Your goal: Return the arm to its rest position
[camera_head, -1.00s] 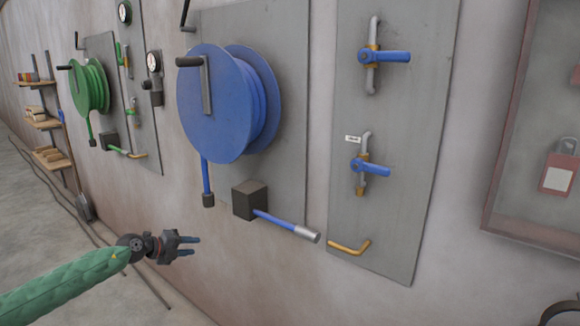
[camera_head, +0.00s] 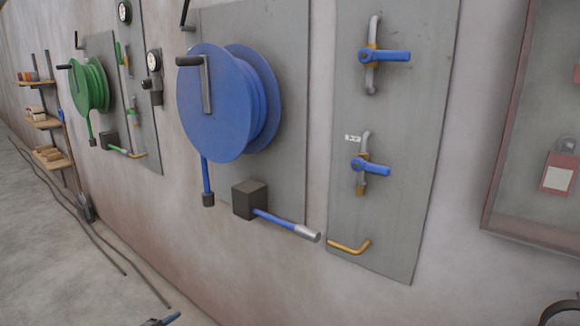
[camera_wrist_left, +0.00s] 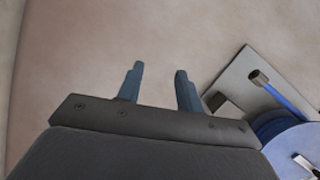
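My left gripper (camera_wrist_left: 159,70) shows in the left wrist view with its two blue-grey fingers apart and nothing between them. Bare wall lies beyond its fingertips. In the head view only a small part of the left gripper (camera_head: 161,320) shows at the bottom edge, well below the blue hose reel (camera_head: 212,105). My left arm is out of that view. My right gripper is in neither view.
Blue hose with a metal nozzle (camera_head: 307,233) sticks out of a dark block (camera_head: 250,200). A grey panel (camera_head: 400,170) carries two blue-handled valves. A green reel (camera_head: 90,85) and shelves (camera_head: 42,124) are at left. The blue reel shows in the wrist view (camera_wrist_left: 285,140).

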